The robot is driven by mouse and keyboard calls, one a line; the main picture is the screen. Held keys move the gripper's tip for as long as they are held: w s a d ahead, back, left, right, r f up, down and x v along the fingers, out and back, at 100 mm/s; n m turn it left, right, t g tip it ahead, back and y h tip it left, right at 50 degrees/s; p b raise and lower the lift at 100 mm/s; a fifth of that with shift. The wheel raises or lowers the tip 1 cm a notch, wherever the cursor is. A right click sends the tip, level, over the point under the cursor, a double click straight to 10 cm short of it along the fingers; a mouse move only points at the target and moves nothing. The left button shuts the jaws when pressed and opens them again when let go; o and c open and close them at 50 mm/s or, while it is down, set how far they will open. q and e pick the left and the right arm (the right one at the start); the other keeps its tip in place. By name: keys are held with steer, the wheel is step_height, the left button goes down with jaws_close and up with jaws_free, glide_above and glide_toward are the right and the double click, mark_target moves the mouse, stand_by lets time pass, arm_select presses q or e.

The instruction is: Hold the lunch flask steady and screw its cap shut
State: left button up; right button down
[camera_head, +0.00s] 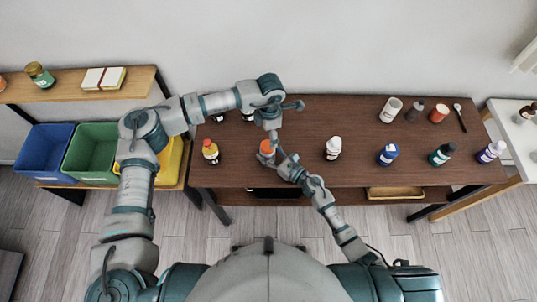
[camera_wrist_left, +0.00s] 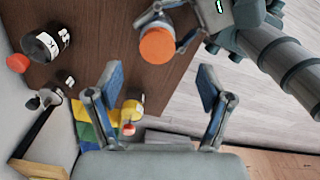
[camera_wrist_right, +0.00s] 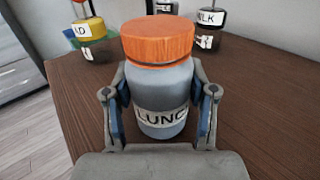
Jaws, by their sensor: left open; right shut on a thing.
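The lunch flask (camera_wrist_right: 165,95) is a grey bottle with a white label reading "LUNC". It stands upright on the brown table. Its orange cap (camera_wrist_right: 158,40) sits on top; I cannot tell how tight it is. The cap also shows in the head view (camera_head: 266,147) and the left wrist view (camera_wrist_left: 157,46). My right gripper (camera_wrist_right: 160,100) is shut on the flask body, a finger on each side below the cap.
More bottles and cups stand further right. Blue (camera_head: 45,148) and green (camera_head: 92,150) bins stand at the left.

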arm_select(q)
steer(key=shift+r, duration=2.3)
arm_select(e)
steer(key=shift+c, duration=1.3)
jaws_free()
steer(key=v, duration=1.2)
steer(key=shift+d+f, duration=0.1)
